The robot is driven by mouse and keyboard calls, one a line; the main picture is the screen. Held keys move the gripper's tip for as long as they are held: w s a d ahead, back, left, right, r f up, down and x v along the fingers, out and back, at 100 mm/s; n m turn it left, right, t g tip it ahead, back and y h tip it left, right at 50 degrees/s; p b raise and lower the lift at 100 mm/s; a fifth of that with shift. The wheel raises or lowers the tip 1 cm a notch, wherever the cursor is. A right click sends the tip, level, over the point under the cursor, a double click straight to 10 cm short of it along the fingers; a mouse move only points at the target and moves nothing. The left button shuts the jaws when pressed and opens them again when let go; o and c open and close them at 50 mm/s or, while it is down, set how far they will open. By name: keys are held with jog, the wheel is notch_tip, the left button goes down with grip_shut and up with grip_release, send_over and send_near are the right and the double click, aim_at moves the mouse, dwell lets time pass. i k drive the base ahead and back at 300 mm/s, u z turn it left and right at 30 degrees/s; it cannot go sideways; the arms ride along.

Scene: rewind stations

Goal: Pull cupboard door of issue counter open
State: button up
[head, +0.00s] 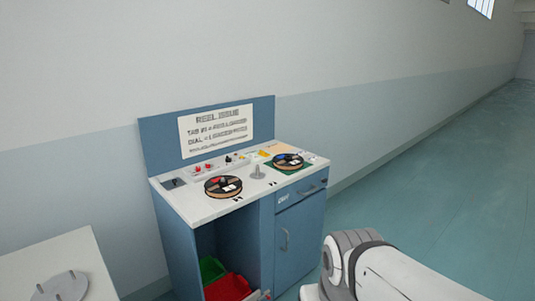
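The issue counter (172,230) is a blue cabinet with a white top and a sign on its back panel. Its cupboard door (301,234) is at the right of the front, below a drawer (301,192), and looks shut. The door has a grey vertical handle (285,239) near its left edge. My arm shows as white and grey links at the lower right, in front of and right of the counter. My gripper is outside the view, so its state and distance from the handle are hidden.
Two reels (223,187) (288,161) lie on the countertop. An open bay at the left of the counter holds a green bin (211,268) and a red bin (228,287). A white table (62,262) stands at lower left. The floor (440,185) at right is clear.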

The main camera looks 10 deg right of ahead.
aim_at(299, 227)
jog(key=i, duration=1.8)
jog(key=u, duration=2.65)
jog(key=k, duration=1.25)
jog(key=z, duration=1.9)
